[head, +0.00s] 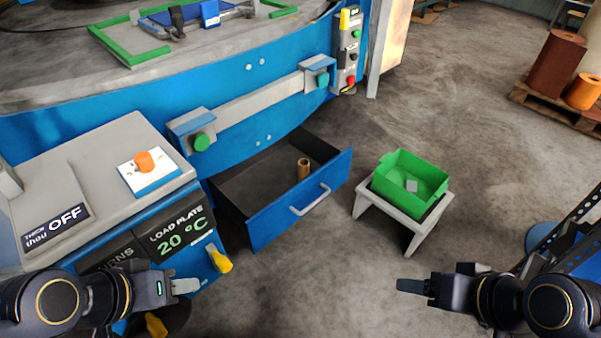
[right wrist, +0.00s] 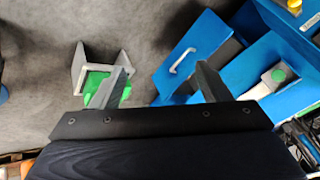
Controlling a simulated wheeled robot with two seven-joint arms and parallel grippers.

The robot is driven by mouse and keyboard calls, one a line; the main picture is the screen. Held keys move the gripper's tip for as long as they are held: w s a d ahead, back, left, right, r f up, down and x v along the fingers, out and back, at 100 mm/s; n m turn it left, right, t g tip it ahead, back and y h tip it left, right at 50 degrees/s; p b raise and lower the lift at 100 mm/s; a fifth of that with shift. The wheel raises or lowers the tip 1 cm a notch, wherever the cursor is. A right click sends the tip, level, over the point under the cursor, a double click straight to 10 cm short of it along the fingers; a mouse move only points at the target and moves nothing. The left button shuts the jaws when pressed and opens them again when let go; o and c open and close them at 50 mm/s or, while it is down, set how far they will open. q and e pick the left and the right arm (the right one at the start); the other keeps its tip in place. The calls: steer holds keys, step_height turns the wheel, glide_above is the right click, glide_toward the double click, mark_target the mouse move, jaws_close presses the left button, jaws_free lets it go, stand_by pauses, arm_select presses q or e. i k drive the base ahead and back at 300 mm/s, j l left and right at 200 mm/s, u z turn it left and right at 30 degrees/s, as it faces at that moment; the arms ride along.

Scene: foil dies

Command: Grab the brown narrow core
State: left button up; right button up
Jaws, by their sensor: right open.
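The brown narrow core (head: 303,169) stands upright in the open blue drawer (head: 290,215), near its right side. I cannot make it out in the right wrist view, where the drawer front (right wrist: 197,48) shows. My left gripper (head: 186,286) is in front of the blue machine, to the left of and nearer than the drawer; its fingers overlap, so its opening is unclear. My right gripper (head: 412,286) is to the right of and nearer than the drawer. In the right wrist view its two fingers (right wrist: 165,84) are spread apart with nothing between them.
A green bin (head: 428,176) with a small grey piece inside sits on a grey stool (head: 411,222) right of the drawer. The drawer handle (head: 310,201) sticks out. A yellow-handled lever (head: 220,262) is near my left gripper. The floor between my grippers is clear.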

mark_target(303, 163)
steer(key=k+j, duration=0.1)
steer(key=i+l+u, duration=0.2)
steer(key=u, duration=0.2)
steer(key=i+l+u, duration=0.2)
steer(key=l+u, duration=0.2)
steer(key=i+l+u, duration=0.1)
steer(key=l+u, duration=1.05)
steer(key=l, duration=0.2)
